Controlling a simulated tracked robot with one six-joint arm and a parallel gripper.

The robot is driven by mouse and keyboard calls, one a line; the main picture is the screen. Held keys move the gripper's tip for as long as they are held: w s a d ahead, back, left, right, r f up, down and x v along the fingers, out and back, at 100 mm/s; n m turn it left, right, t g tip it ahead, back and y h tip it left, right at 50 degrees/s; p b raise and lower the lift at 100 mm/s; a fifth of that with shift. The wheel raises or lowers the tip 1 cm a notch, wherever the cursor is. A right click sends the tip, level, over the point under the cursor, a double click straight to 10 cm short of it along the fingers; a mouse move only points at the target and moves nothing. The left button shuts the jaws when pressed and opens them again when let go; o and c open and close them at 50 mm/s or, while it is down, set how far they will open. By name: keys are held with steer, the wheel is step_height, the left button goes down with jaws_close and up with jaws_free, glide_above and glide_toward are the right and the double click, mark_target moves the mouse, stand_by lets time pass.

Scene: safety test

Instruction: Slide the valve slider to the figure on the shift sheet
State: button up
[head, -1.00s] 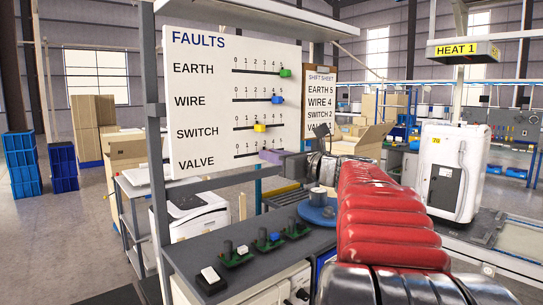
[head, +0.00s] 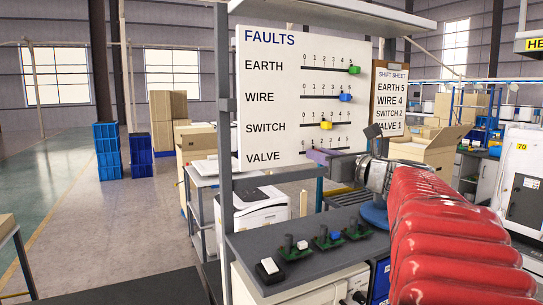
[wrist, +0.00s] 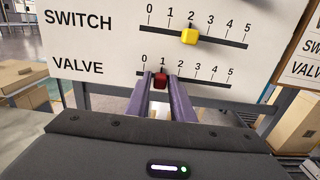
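The white FAULTS board (head: 270,100) carries rows EARTH, WIRE, SWITCH and VALVE, each with a 0 to 5 scale. In the wrist view the red valve slider (wrist: 160,80) stands at about 1 on the VALVE scale (wrist: 205,82). The purple fingers of my gripper (wrist: 161,77) are on both sides of it, with no clear gap, and look shut on it. In the head view my gripper (head: 318,156) reaches the board's lower edge and hides the slider. The shift sheet (head: 390,100) reads EARTH 5, WIRE 4, SWITCH 2, VALVE 1.
The green EARTH slider (head: 354,70) is at 5, the blue WIRE slider (head: 345,98) at 4, the yellow SWITCH slider (head: 326,125) at 2. A grey bench (head: 300,265) with small circuit boards lies below the board.

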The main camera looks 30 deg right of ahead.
steer(key=o, duration=0.3)
steer(key=s+a, duration=0.1)
steer(key=s, duration=1.2)
steer(key=shift+s+a, duration=0.35)
steer(key=shift+s, duration=0.05)
steer(key=shift+w+f, duration=0.1)
steer(key=shift+f, duration=0.05)
